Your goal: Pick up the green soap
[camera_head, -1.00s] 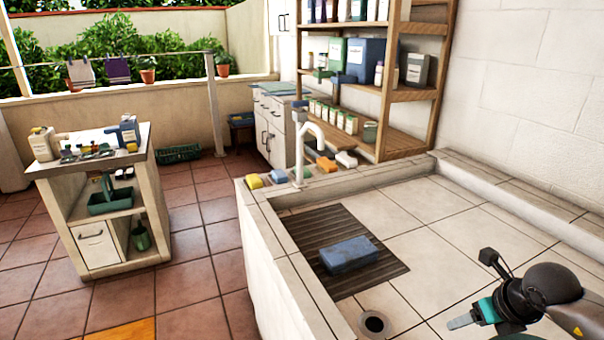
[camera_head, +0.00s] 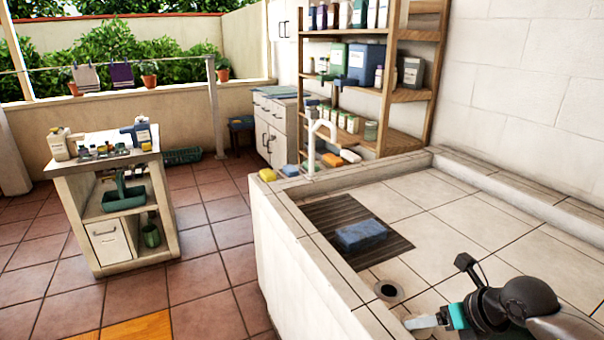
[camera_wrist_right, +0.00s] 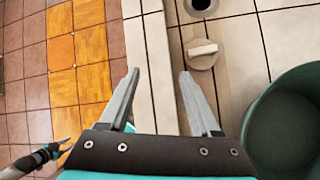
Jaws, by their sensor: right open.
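I cannot make out a green soap for certain. Small bars lie on the far rim of the basin by the white tap (camera_head: 312,148): a yellow one (camera_head: 267,175), a blue one (camera_head: 290,170), an orange-brown one (camera_head: 333,160) and a white one (camera_head: 350,156). My right gripper (camera_head: 424,323) is at the near side of the basin, well short of these bars. In the right wrist view the right gripper (camera_wrist_right: 160,84) is open and empty, above the basin's pale rim (camera_wrist_right: 152,60). My left gripper (camera_wrist_right: 64,144) shows small at the lower left; its jaws are unclear.
A blue block (camera_head: 361,235) lies on a dark slatted mat (camera_head: 335,212) in the basin, near the drain (camera_head: 389,290). In the right wrist view a beige stopper (camera_wrist_right: 202,53) and a green bucket (camera_wrist_right: 287,125) are close by. A side table (camera_head: 78,160) stands left, across open floor.

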